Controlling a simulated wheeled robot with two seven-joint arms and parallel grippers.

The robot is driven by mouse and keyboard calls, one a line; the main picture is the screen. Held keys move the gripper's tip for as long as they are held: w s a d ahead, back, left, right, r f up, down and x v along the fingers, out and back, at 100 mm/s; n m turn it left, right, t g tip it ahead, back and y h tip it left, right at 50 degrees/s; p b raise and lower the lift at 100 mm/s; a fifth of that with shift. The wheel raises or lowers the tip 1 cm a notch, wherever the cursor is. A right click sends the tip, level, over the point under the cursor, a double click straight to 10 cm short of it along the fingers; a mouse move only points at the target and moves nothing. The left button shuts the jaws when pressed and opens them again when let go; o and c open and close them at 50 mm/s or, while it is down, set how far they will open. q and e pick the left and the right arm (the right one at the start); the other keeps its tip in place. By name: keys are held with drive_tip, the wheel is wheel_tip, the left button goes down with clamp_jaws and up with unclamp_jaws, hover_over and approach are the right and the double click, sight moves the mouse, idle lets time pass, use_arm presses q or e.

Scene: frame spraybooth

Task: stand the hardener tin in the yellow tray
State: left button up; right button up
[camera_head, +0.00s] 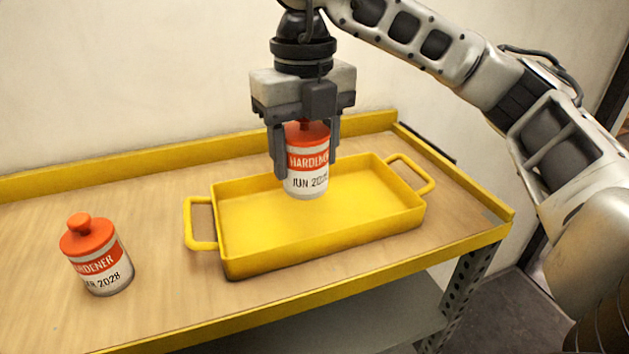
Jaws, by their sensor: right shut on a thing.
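A white hardener tin with an orange lid and orange label band (307,182), marked HARDENER and JUN with a partly covered year, is held upright between the fingers of my right gripper (306,165). The gripper points down and is shut on it. The tin is over the inside of the yellow tray (325,245), near its back wall. I cannot tell whether its base touches the tray floor. A second hardener tin (97,258) stands upright on the bench left of the tray, its label ending in 2028. My left gripper is not in view.
The tray has a loop handle at each end and is otherwise empty. It sits on a wooden bench top (150,205) with raised yellow edges. A pale wall stands close behind. Bare bench lies between the second tin and the tray.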

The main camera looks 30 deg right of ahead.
sight(312, 162)
drive_tip(key=shift+w+d+f, duration=0.3)
drive_tip(key=shift+d+f, duration=0.1)
drive_tip(key=shift+f, duration=0.15)
drive_tip(key=shift+w+d+f, duration=0.25)
drive_tip(key=shift+d+f, duration=0.1)
drive_tip(key=shift+f, duration=0.2)
drive_tip(key=shift+w+d+f, duration=0.25)
drive_tip(key=shift+d+f, duration=0.05)
drive_tip(key=shift+f, duration=0.2)
drive_tip(key=f, duration=0.2)
drive_tip(key=d+f, duration=0.1)
drive_tip(key=shift+w+f+p, duration=0.3)
drive_tip(key=shift+w, duration=0.1)
drive_tip(key=shift+f, duration=0.5)
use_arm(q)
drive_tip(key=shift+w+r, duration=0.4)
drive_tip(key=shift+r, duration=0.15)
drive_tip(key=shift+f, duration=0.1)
use_arm(e)
drive_tip(key=shift+f, duration=0.2)
drive_tip(key=o, duration=1.4)
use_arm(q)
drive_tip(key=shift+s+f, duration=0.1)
